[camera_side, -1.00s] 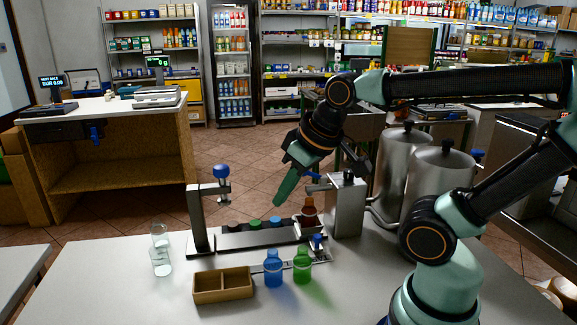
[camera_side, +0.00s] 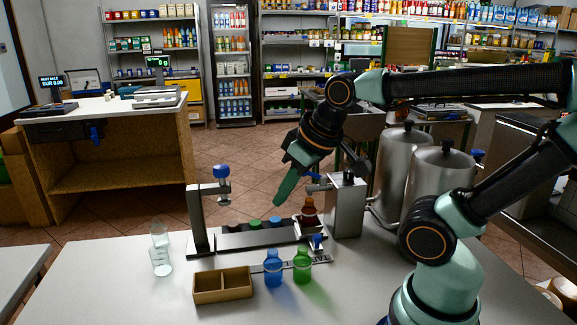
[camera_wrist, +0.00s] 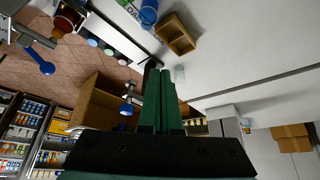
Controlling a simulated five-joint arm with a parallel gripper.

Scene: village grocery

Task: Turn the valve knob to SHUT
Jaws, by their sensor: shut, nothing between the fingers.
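A blue handle (camera_side: 312,177) sits by the spout of the upright metal dispenser (camera_side: 346,208); it also shows in the wrist view (camera_wrist: 45,67). A smaller blue knob (camera_side: 317,240) stands low at the right end of the rail. I cannot tell which of the two is the valve knob, and no SHUT marking is readable. My gripper (camera_side: 277,203) points down and left above the rail, left of the blue handle and apart from it. In the wrist view its green fingers (camera_wrist: 161,76) are together and empty.
An amber bottle (camera_side: 309,212) stands under the spout. A post with a blue-topped press (camera_side: 221,172) stands at the rail's left end. Blue (camera_side: 273,268) and green (camera_side: 302,265) bottles, a wooden tray (camera_side: 222,297) and clear cups (camera_side: 160,262) stand in front.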

